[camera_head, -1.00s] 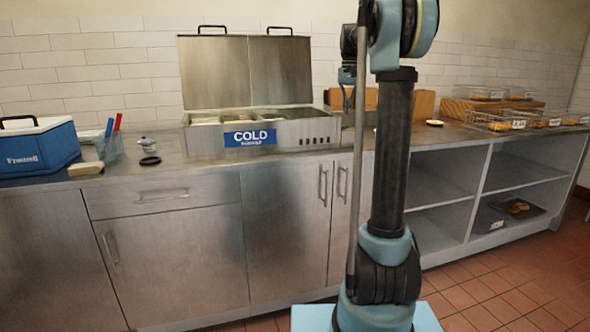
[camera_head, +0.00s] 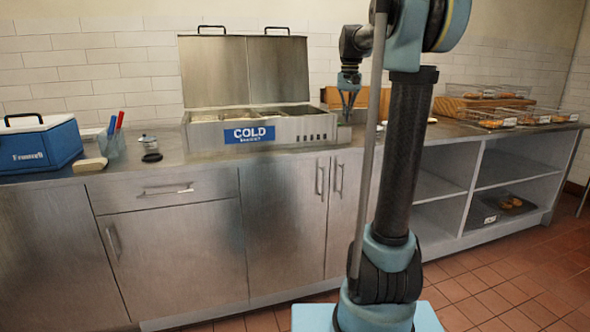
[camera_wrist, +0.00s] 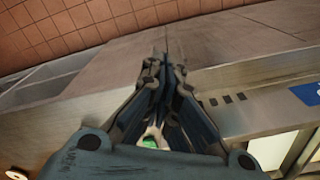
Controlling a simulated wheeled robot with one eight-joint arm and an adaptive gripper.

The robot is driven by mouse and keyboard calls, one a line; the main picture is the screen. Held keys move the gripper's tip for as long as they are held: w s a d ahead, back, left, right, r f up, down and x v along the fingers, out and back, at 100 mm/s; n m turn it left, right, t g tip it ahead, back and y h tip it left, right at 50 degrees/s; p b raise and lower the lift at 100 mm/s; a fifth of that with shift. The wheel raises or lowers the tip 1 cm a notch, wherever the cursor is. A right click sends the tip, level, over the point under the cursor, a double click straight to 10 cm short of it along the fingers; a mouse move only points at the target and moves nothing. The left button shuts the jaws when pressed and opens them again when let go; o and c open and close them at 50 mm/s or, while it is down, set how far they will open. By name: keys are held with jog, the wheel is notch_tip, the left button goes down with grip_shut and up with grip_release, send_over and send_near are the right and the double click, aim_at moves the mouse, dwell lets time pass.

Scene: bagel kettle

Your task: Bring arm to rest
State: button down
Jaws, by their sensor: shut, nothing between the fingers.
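My gripper (camera_head: 347,115) hangs from my arm in the head view, pointing down just right of the cold unit. In the wrist view its fingers (camera_wrist: 165,65) come together at their tips, with nothing held. The steel counter (camera_wrist: 120,60) lies beyond the fingertips. A small green thing (camera_wrist: 150,143) shows between the finger bases in the wrist view; I cannot tell what it is.
The cold unit (camera_head: 300,130) stands open, its lid raised. A blue cooler (camera_head: 40,148) and a cup with red and blue sticks (camera_head: 112,145) stand at left. Wire baskets (camera_head: 505,117) are at right. Open shelves (camera_head: 500,170) lie below the counter.

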jog(key=s+f+n, duration=0.1)
jog(key=s+f, duration=0.4)
jog(key=s, duration=0.5)
jog(key=s+f, duration=0.6)
jog(key=s, duration=0.3)
jog(key=s+f+n+t, duration=0.1)
jog(key=s+f, duration=1.6)
jog(key=f, duration=0.1)
jog(key=shift+a+f+t, duration=0.2)
jog(key=shift+f+t, duration=0.2)
jog(key=shift+w, duration=0.1)
jog(key=shift+w+f, duration=0.2)
jog(key=shift+w, duration=0.2)
